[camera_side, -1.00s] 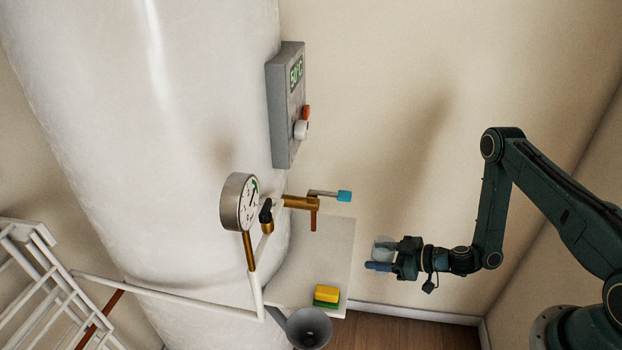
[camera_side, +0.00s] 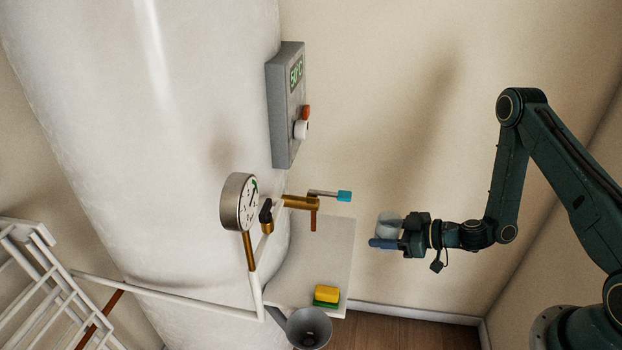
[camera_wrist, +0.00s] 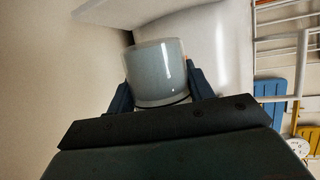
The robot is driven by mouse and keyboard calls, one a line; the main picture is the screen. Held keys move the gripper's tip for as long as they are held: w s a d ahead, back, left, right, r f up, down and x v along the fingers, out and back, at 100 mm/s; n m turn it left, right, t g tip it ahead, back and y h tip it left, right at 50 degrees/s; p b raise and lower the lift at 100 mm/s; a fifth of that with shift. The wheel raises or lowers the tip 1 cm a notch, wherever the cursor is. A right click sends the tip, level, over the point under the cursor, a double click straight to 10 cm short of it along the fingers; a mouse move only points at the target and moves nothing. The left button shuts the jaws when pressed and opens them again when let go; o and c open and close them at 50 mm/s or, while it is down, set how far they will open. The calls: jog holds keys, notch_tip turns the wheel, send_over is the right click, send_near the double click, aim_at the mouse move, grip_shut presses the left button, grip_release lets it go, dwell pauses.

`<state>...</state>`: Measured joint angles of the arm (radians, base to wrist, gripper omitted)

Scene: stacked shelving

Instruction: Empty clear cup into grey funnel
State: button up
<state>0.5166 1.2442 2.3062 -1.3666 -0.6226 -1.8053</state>
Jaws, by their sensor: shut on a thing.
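The clear cup (camera_side: 389,226) is between the fingers of my gripper (camera_side: 385,240), which is shut on it. In the wrist view the cup (camera_wrist: 157,73) looks greyish and see-through, with a blue finger on each side of it. The grey funnel (camera_side: 309,327) is at the bottom of the side view, below and to the left of my gripper. The cup is in the air, well apart from the funnel.
A pale shelf (camera_side: 325,262) holds a yellow and green sponge (camera_side: 327,295) just above the funnel. A brass tap (camera_side: 300,202) with a blue handle, a round gauge (camera_side: 239,202) and a grey control box (camera_side: 287,105) are on the big white tank (camera_side: 150,130). White pipes run at lower left.

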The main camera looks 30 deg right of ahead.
jog(key=shift+r, duration=0.4)
jog(key=w+a+n+g+y, duration=0.2)
jog(key=a+n+g+y, duration=0.55)
jog(key=a, duration=0.85)
jog(key=shift+n+g+h, duration=0.25)
jog(key=shift+n+h, duration=0.2)
jog(key=shift+n, duration=0.3)
jog(key=shift+s+f, duration=0.15)
jog(key=shift+f, duration=2.35)
jog(key=shift+h, duration=0.3)
jog(key=shift+s+a+r+n+t+h, duration=0.1)
jog(key=shift+s+a+n+t+h, duration=0.3)
jog(key=shift+a+n+t+h, duration=0.65)
jog(key=shift+s+a+r+n+t+h, duration=0.15)
jog(key=shift+s+n+h, duration=0.35)
jog(key=shift+h, duration=1.2)
jog(key=shift+s+a+r+n+t+h, duration=0.1)
jog(key=shift+s+a+n+t+h, duration=0.25)
jog(key=shift+n+t+h, duration=0.75)
